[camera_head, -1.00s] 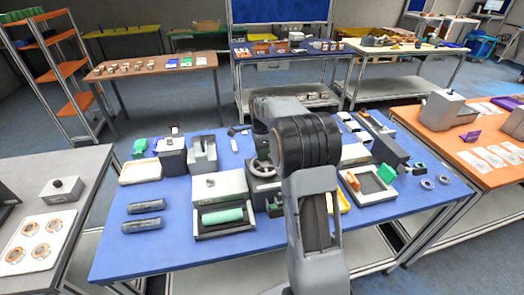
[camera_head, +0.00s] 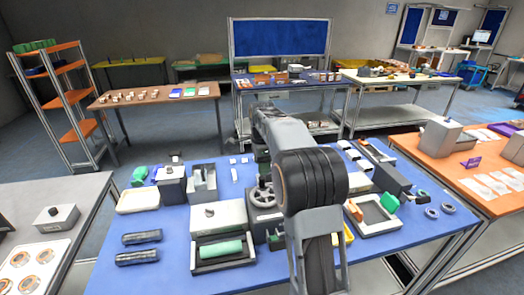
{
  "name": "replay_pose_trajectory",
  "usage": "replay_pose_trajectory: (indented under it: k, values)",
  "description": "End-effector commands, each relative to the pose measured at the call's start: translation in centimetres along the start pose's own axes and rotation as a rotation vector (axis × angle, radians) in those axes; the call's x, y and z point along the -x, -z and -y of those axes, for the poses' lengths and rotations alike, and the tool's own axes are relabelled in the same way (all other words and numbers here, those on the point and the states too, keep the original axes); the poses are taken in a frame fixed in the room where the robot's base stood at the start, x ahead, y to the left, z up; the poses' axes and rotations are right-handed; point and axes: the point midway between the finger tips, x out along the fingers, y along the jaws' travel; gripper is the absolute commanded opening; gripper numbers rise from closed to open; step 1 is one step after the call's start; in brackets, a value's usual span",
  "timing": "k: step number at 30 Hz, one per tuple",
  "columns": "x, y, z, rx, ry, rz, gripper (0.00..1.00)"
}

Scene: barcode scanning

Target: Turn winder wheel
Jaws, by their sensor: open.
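The winder wheel (camera_head: 263,194) is a dark spoked wheel on top of a dark grey box. It stands near the middle of the blue table (camera_head: 180,222), just left of my arm. My arm's thick dark joint covers the area right of the wheel, and a grey link reaches up and away behind it. The end of the arm is hidden behind its own links. My gripper does not show, so its place relative to the wheel cannot be seen.
A grey box with a green roller (camera_head: 221,249) stands left of the wheel. Two dark cylinders (camera_head: 140,237) lie at the left. A black-and-white tray (camera_head: 374,212) and several rings lie right of my arm. An orange table (camera_head: 480,205) stands at the right.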

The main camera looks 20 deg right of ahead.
Motion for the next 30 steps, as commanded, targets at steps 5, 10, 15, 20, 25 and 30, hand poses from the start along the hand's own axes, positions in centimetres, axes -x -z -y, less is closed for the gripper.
replay_pose_trajectory:
  k: [5,10,15,20,25,30]
  values:
    - [3.4,0.0,0.0,0.000,0.003,0.000,0.50]
    - [5.5,0.0,0.0,0.000,0.001,0.000,0.50]
    - [6.5,0.0,0.0,0.000,0.000,0.000,0.50]
    - [6.7,0.0,0.0,0.000,0.000,0.000,0.50]
    - [6.7,0.0,0.0,0.000,0.000,0.000,0.50]
    - [6.7,0.0,0.0,0.000,0.000,0.000,0.50]
